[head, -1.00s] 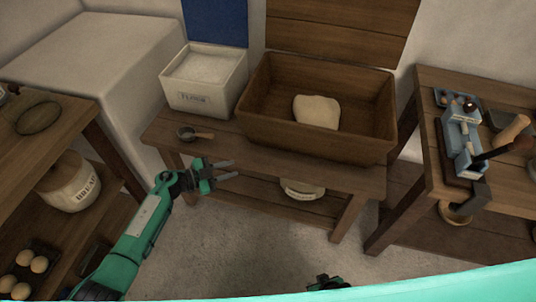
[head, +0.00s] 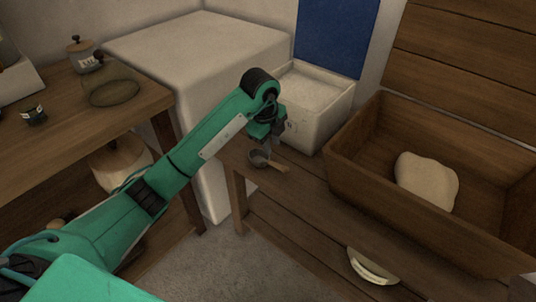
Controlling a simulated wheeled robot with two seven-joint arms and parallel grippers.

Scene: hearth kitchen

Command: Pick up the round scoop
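The round scoop (head: 258,158) lies on the wooden bench, left of the dough trough and in front of the flour box. Its dark bowl is at the left and its wooden handle points to the lower right. My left gripper (head: 270,147) points down just above the scoop, close to where bowl and handle meet. Its fingers are small and dark here, so I cannot tell whether they are open or touch the scoop. My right gripper is not in view.
The white flour box (head: 318,128) stands close behind the gripper. The wooden trough (head: 375,185) with pale dough (head: 427,182) stands to the right. A pale block (head: 190,50) is behind my arm. A side table (head: 50,125) with jars is at the left.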

